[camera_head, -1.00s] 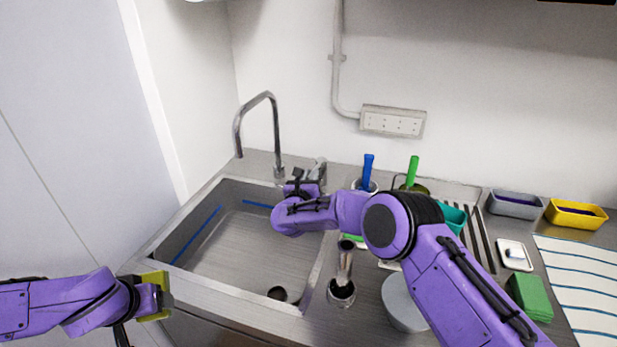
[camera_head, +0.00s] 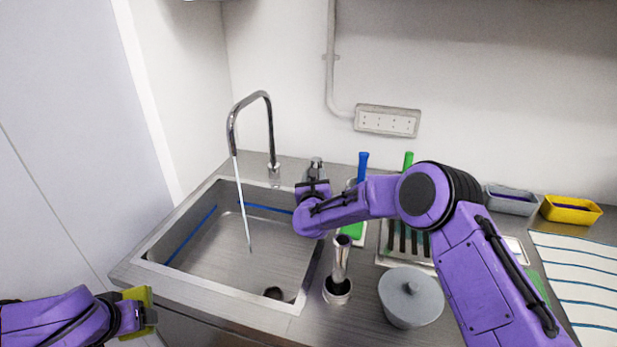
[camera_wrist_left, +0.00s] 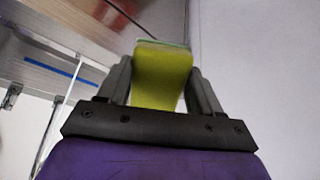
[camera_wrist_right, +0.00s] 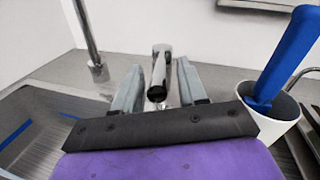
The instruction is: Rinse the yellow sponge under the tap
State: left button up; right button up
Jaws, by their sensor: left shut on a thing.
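The yellow sponge (camera_head: 138,297) is in my left gripper (camera_head: 146,312), at the lower left of the head view, outside the sink's front left corner. In the left wrist view the sponge (camera_wrist_left: 162,75) sits between both fingers, with a pale green layer on its far end. The tap (camera_head: 272,130) stands behind the sink (camera_head: 235,235), and a thin stream of water (camera_head: 242,205) falls from its spout into the basin. My right gripper (camera_wrist_right: 155,85) is at the tap's lever (camera_wrist_right: 160,68), its fingers apart on either side. The lever (camera_head: 316,165) also shows in the head view.
Right of the sink stand a metal cylinder holder (camera_head: 338,288) and a grey lidded pot (camera_head: 411,298). A white cup with a blue handle (camera_wrist_right: 280,110) is close to my right gripper. Grey and yellow tubs (camera_head: 571,210) stand far right. The basin is mostly empty.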

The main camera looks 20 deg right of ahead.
jog(key=shift+r, duration=0.15)
pick_arm(q)
jog(key=shift+f+b, duration=0.5)
jog(key=shift+f, duration=0.05)
pick_arm(e)
notch_tip(320, 180, up, 2)
jog(key=shift+r, duration=0.25)
pick_arm(q)
notch_tip(320, 180, down, 2)
jog(key=shift+f+b, duration=0.1)
jog(key=shift+b, duration=1)
notch_tip(320, 180, down, 3)
jog(key=b, duration=0.2)
jog(key=shift+b, duration=0.4)
pick_arm(e)
jog(key=s+a+r, duration=0.5)
jog(key=s+r, duration=0.5)
jog(key=s, duration=0.3)
jog(key=shift+r, duration=0.15)
